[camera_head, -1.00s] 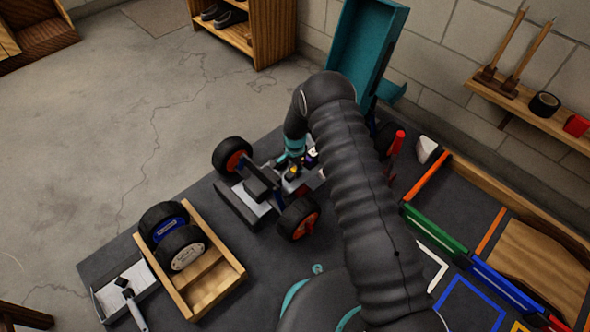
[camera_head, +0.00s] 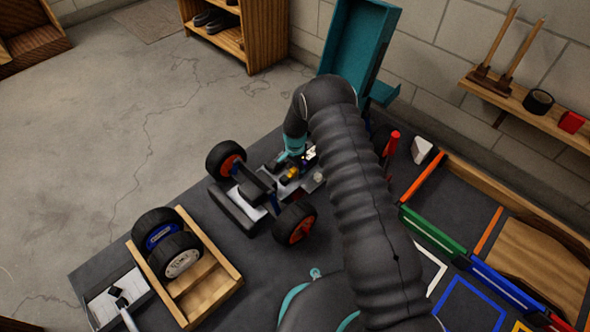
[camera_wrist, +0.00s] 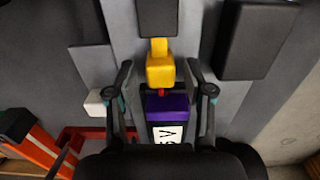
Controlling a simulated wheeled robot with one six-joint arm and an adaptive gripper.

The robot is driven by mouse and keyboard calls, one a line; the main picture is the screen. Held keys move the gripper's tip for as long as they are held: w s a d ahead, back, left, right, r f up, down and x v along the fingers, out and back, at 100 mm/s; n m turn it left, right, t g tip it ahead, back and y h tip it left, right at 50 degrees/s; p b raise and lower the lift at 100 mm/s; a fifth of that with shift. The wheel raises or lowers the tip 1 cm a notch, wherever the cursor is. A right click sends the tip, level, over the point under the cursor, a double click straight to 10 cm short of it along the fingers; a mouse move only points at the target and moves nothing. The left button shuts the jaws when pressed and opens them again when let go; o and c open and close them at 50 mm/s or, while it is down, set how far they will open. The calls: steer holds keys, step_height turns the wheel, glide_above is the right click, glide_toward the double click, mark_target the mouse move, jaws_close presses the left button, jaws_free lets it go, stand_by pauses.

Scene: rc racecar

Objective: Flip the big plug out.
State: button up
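My gripper (camera_wrist: 158,72) is open in the wrist view, with one finger on each side of a yellow stepped piece (camera_wrist: 160,68) and a purple block (camera_wrist: 168,106). Both fingers look clear of them. The yellow piece may be the big plug; I cannot tell for sure. A small red bit shows between it and the purple block, which has a white label. In the head view the yellow piece (camera_head: 291,174) sits on the car chassis (camera_head: 240,205), just below my gripper. My gripper and arm hide part of the car there.
A wooden tray (camera_head: 236,272) with two wheels stands left of the car. A teal open case (camera_head: 358,40) stands behind it. A red upright piece (camera_head: 392,143) is right of my arm. In the wrist view, dark blocks (camera_wrist: 256,40) flank the chassis, and a white block (camera_wrist: 95,103) lies left.

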mark_target(295, 169)
steer(key=shift+a, duration=0.1)
step_height(295, 169, up, 12)
stand_by(0.5)
stand_by(0.5)
